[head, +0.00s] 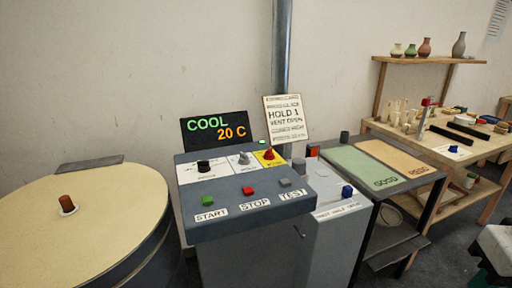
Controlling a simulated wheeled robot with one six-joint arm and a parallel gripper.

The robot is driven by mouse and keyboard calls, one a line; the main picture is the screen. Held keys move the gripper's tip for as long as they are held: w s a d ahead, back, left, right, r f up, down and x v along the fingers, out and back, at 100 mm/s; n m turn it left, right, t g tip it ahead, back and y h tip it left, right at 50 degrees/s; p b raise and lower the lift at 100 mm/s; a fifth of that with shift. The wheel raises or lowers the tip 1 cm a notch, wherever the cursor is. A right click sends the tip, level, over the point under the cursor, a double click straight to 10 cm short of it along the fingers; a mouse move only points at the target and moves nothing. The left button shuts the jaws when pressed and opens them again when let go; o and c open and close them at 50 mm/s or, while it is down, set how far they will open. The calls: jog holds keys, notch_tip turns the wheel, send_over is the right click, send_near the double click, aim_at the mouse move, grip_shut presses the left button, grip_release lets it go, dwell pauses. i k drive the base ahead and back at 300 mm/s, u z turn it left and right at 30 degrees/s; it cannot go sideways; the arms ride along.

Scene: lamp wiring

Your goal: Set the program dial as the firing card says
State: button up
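The firing card (288,120) is a pale sheet standing behind the control panel (250,207). I can read "HOLD 1" and "VENT OPEN" on it; its other lines are too small to read clearly. The sloped grey panel carries a black knob (203,166), a light grey knob (244,158) and a red knob (269,154) on a yellow plate. The small labels under them are blurred, so I cannot tell which is the program dial or where each points.
Green START (208,200), red STOP (248,190) and grey TEST (285,183) buttons line the panel's front. A display (214,130) reads "COOL 20 C". A round kiln lid (95,215) is left. A blue-knobbed grey box (328,190) and table (410,200) stand right.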

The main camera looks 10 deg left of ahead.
aim_at(204, 166)
jog(key=z, duration=0.3)
jog(key=i, duration=0.7)
jog(key=u, duration=0.65)
jog(key=i, duration=0.65)
jog(key=u, duration=0.75)
